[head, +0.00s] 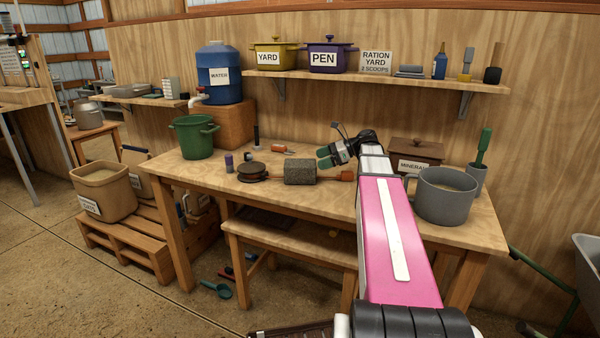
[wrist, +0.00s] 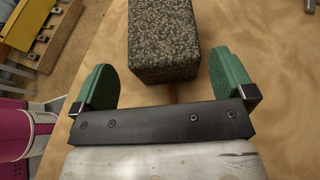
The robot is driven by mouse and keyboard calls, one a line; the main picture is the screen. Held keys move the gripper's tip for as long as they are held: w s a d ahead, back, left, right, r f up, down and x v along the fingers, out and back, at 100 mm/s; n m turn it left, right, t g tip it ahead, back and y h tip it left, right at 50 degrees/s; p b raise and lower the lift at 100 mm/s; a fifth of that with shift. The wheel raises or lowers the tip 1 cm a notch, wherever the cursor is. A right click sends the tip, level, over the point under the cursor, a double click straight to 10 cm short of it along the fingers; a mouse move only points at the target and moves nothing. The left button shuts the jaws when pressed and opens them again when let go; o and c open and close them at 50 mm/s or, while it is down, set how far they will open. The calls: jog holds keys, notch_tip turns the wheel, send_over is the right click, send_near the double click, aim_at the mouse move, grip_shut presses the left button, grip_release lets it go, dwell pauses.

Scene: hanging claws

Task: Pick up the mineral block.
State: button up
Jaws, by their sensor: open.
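The mineral block, a dark grey speckled block (head: 300,172), lies on the wooden workbench (head: 225,182) in the head view. In the wrist view the block (wrist: 163,35) fills the top middle, its near end lying between the green fingertips in the picture. An orange-brown piece shows at its near end. My gripper (head: 324,157) is open and empty, just right of the block and apparently above the bench. In the wrist view its fingers (wrist: 162,68) are spread wider than the block, with gaps on both sides. I cannot tell the exact height between them.
A dark round coiled item (head: 253,172) sits left of the block. A box labelled mineral (head: 413,163) and a grey pot (head: 443,196) stand right, near my arm. A green bucket (head: 194,138) stands at the left end. The bench front is mostly clear.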

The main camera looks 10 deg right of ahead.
aim_at(306, 162)
jog(key=shift+x, duration=2.9)
jog(key=shift+w+r, duration=0.1)
jog(key=shift+r, duration=0.05)
jog(key=c, duration=1.4)
jog(key=shift+r, duration=0.1)
jog(key=shift+c, duration=0.8)
